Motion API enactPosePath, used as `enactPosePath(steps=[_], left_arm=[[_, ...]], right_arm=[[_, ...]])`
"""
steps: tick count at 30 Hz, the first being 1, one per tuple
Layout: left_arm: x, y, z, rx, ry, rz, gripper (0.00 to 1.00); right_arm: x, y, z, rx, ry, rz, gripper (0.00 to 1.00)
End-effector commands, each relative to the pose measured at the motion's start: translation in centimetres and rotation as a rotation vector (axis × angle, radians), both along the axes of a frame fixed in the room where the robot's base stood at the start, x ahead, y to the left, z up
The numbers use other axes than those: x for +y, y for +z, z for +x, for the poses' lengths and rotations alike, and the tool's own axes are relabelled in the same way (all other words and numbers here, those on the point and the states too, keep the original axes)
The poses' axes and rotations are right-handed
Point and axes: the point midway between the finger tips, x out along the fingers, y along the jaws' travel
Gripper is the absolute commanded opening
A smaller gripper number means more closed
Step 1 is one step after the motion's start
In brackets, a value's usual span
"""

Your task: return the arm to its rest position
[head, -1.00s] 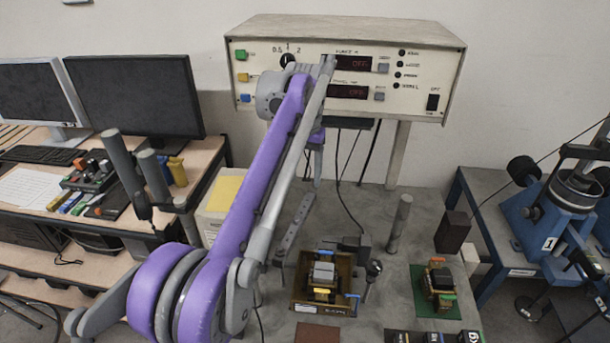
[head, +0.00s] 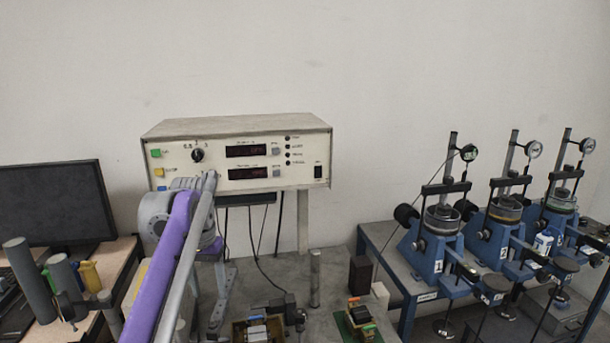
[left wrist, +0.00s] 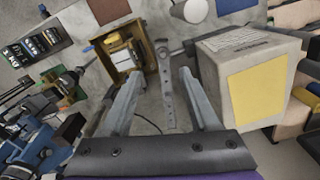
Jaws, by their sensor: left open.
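My left arm (head: 177,255) rises from the bottom of the head view, purple and grey, and bends down in front of the instrument box. My left gripper (left wrist: 160,74) is open and empty in the left wrist view, its two grey fingers apart. A perforated metal strip (left wrist: 167,92) shows between the fingers, beyond them; I cannot tell the exact gap. My right gripper is in neither view.
The instrument box (head: 240,155) stands behind my arm. A wooden tray (left wrist: 121,61) with parts and a pale box with a yellow panel (left wrist: 258,91) flank the fingers. Blue machines (head: 436,245) stand at right, a monitor (head: 55,203) at left.

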Motion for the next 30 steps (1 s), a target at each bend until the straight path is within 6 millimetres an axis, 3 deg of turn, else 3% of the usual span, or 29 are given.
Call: enactPosePath(steps=[8, 14, 20, 24, 30], left_arm=[[-1.0, -1.0, -4.3, -0.107, 0.007, 0.005, 0.61], [-1.7, -3.2, -8.9, -0.205, 0.013, 0.008, 0.61], [-2.6, -8.1, -15.6, -0.334, 0.020, 0.005, 0.61], [-3.1, -12.5, -20.4, -0.422, 0.028, 0.000, 0.61], [-3.5, -17.6, -24.9, -0.511, 0.033, -0.008, 0.61]], right_arm=[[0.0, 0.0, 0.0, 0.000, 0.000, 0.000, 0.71], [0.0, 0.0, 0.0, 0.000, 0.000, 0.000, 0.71], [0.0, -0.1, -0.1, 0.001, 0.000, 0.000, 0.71], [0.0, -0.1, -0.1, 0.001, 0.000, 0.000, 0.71], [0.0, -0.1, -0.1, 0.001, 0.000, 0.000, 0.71]])
